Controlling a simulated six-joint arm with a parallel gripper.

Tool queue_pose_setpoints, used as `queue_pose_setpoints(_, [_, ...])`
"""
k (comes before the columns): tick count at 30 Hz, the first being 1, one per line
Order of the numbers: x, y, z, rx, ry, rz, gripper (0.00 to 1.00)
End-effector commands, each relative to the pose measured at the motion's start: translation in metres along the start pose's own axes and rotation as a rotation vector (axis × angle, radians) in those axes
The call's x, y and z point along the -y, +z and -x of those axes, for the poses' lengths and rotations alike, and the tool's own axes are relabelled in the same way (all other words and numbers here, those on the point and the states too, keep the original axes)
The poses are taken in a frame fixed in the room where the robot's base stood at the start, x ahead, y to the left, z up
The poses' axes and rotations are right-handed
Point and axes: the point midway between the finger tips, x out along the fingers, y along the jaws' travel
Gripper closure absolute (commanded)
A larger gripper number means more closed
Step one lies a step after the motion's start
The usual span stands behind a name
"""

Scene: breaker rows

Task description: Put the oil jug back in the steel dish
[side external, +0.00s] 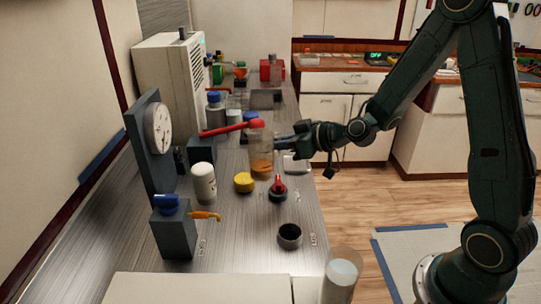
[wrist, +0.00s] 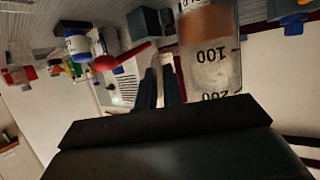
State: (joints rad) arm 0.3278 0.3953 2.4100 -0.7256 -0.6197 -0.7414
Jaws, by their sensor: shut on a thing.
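The oil jug (side external: 261,157) is a clear, upright container with amber liquid low in it. In the wrist view the jug (wrist: 211,55) shows upside down, with 100 and 200 marks. My gripper (side external: 279,144) reaches in from the right and is shut on the jug's side. I cannot tell whether the jug's base touches the bench. A flat pale dish or plate (side external: 296,165) lies just right of the jug. I cannot tell for certain which is the steel dish.
A red bar (side external: 228,129) reaches close to the jug's upper left. A clear cylinder (side external: 341,275) is at the near corner. Bench between knob and front is mostly free.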

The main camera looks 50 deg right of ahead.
Motion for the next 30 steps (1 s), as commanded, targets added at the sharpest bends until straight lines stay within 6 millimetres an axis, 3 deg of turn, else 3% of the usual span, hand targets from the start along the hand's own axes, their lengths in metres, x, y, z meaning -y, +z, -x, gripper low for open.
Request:
queue_pose_setpoints(8, [-0.041,-0.016,0.000,-0.008,0.058,-0.019,1.00])
queue_pose_setpoints(14, [-0.097,-0.036,0.008,-0.010,0.142,-0.049,1.00])
queue_pose_setpoints(18, [-0.141,-0.052,0.019,-0.011,0.211,-0.077,1.00])
queue_pose_setpoints(24, [-0.191,-0.069,0.039,-0.010,0.296,-0.115,1.00])
queue_pose_setpoints(30, [-0.216,-0.078,0.052,-0.011,0.343,-0.137,1.00])
